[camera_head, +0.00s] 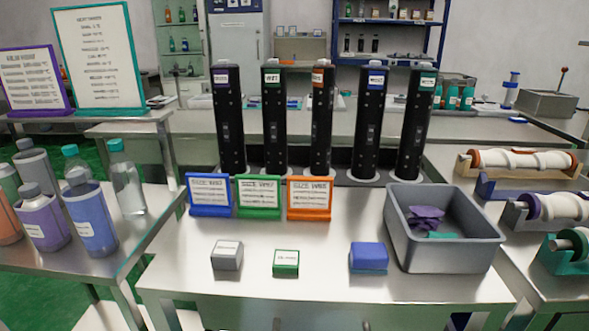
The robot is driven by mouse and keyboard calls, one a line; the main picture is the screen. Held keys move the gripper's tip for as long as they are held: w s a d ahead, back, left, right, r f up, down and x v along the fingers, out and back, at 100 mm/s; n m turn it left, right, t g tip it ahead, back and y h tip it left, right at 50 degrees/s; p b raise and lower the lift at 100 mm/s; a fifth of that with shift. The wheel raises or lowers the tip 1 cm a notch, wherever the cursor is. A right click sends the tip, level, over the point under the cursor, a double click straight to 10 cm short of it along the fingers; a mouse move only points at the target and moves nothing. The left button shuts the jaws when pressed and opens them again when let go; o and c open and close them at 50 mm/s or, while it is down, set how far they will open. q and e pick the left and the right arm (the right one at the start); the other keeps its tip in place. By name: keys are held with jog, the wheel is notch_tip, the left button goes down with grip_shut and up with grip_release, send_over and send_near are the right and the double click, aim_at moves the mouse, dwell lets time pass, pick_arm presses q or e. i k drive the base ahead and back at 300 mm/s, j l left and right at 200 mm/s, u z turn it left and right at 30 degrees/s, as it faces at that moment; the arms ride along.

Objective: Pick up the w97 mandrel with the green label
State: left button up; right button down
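Several tall black mandrels stand upright in a row on a dark base at the back of the near table. The mandrel with the green label (274,125) is second from the left; its label's small print is too blurred to read surely. A purple-labelled mandrel (228,125) stands to its left and an orange-labelled mandrel (321,125) to its right. A blue-labelled mandrel (370,125) and a teal-labelled mandrel (416,125) stand further right. Neither of my grippers shows clearly in this view, and nothing touches the mandrels.
Blue (209,194), green (259,196) and orange (309,197) sign cards stand before the mandrels. Small grey (227,256), green (286,263) and blue (368,257) blocks lie nearer. A grey bin (445,259) is at right; bottles (90,220) are at left. The table's front middle is mostly clear.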

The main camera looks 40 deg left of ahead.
aim_at(274, 90)
jog(key=u, duration=1.55)
